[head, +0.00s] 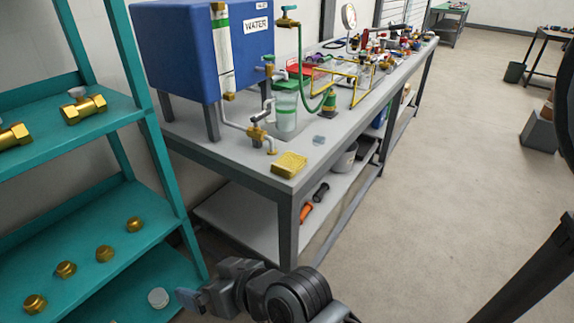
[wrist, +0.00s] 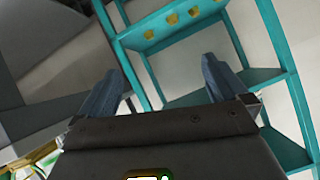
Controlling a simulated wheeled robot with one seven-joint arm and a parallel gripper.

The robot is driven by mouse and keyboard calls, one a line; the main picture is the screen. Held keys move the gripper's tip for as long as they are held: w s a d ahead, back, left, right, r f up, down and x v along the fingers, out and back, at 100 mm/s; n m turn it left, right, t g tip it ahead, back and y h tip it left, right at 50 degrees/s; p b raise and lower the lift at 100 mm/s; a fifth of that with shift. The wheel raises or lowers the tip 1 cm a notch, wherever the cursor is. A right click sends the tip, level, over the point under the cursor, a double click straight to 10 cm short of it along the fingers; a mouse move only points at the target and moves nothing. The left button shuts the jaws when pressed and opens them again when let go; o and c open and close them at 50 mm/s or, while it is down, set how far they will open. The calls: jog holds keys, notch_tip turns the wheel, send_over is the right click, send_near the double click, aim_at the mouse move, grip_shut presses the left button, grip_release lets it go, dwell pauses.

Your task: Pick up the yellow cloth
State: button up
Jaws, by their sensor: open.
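The yellow cloth (head: 289,164) lies folded on the near corner of the grey workbench, in the head view. It sits close to the bench edge, below a brass valve and its pipe. The wrist view does not clearly show the cloth. My gripper (head: 187,299) is low at the bottom of the head view, in front of the teal shelf and well below the bench top, apart from the cloth. In the wrist view my gripper (wrist: 162,90) has its two blue-grey fingers spread wide with nothing between them.
A blue water tank (head: 180,50) stands on the workbench (head: 205,143), with a brass valve (head: 257,134) and a clear beaker (head: 286,112) beside it. The teal shelf (head: 60,215) at left holds brass fittings. The floor (head: 440,200) right of the bench is clear.

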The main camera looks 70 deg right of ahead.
jog(key=w+d+r+g+p, duration=0.1)
jog(key=w+d+r, duration=0.15)
jog(key=d, duration=0.25)
jog(key=w+d+r, duration=0.1)
jog(key=w+d, duration=0.3)
jog(key=d, duration=0.2)
jog(key=n+g+p, duration=0.2)
jog(key=n+g, duration=0.1)
jog(key=g, duration=0.3)
send_near(290, 161)
jog(key=shift+w+d+f, duration=0.45)
jog(key=shift+d+f, duration=0.1)
jog(key=shift+f, duration=0.1)
jog(key=shift+y, duration=0.3)
jog(key=shift+p+x, duration=0.35)
jog(key=shift+x, duration=3.45)
jog(key=shift+s+a, duration=0.15)
jog(key=c, duration=0.8)
